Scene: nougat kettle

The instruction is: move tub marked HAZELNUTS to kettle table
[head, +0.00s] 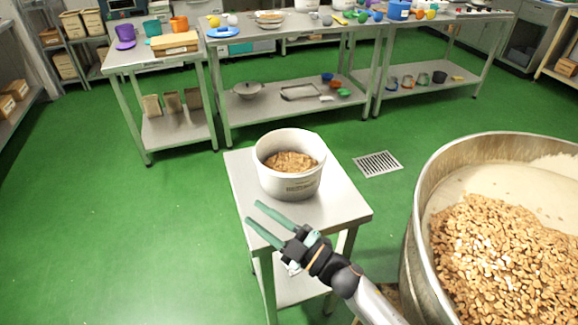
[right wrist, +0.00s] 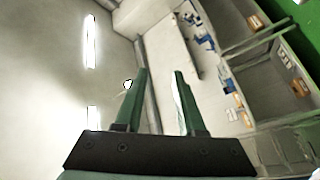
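A white-grey tub (head: 291,170) filled with brown nuts stands upright on a small metal table (head: 345,201); a label shows on its front, too small to read. My right gripper (head: 258,220) is in front of the tub at its lower left, over the table's front left edge, apart from the tub. Its two green fingers are spread with nothing between them. The right wrist view also shows the open, empty fingers (right wrist: 158,105), with ceiling, wall and shelving behind. My left gripper is in neither view.
A large metal kettle (head: 418,245) with nuts and pale mass stands close on the right. A floor drain (head: 378,164) lies behind the small table. Long metal benches (head: 290,60) with bowls line the back. Green floor is clear on the left.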

